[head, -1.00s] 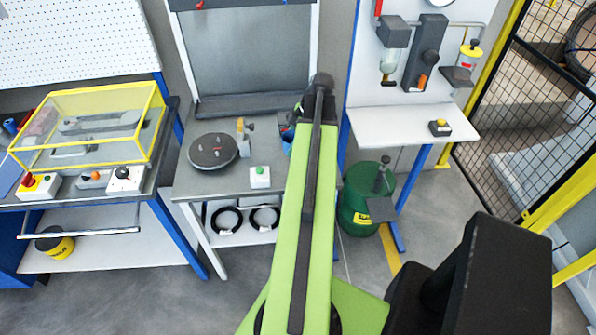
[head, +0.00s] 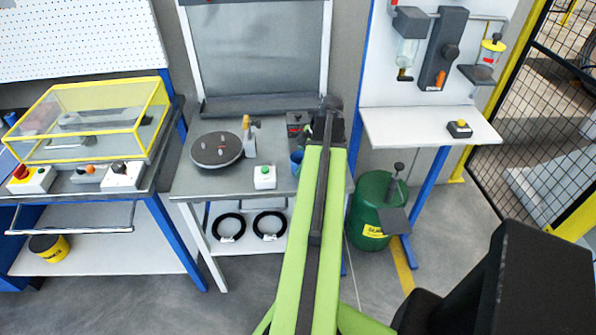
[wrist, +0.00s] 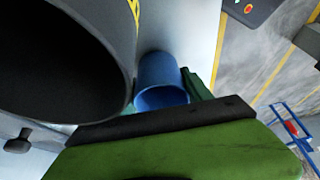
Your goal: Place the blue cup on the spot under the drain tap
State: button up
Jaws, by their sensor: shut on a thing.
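The blue cup (head: 297,162) shows just left of my arm over the middle bench in the head view, partly hidden by the arm. In the wrist view the blue cup (wrist: 160,78) is in the middle, its open end towards the camera. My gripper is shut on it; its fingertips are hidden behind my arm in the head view. A clear bowl (head: 407,52) hangs on the white panel at right, with a dark drain tap (head: 404,75) at its bottom. Below it is a white shelf (head: 400,125); no marked spot is clear on it.
The middle bench (head: 195,185) bears a dark round turntable (head: 217,150) and a green-button box (head: 264,177). A green drum (head: 370,205) stands below, and mesh fencing (head: 530,120) is at right.

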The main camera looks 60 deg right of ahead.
jog(key=shift+f, duration=0.1)
jog(key=o, duration=1.3)
jog(key=shift+s+r+p, duration=0.1)
jog(key=shift+r+p, duration=0.4)
jog(key=shift+r, duration=0.15)
jog(key=p+v, duration=1)
jog(key=v, duration=0.1)
jog(key=shift+r, duration=0.1)
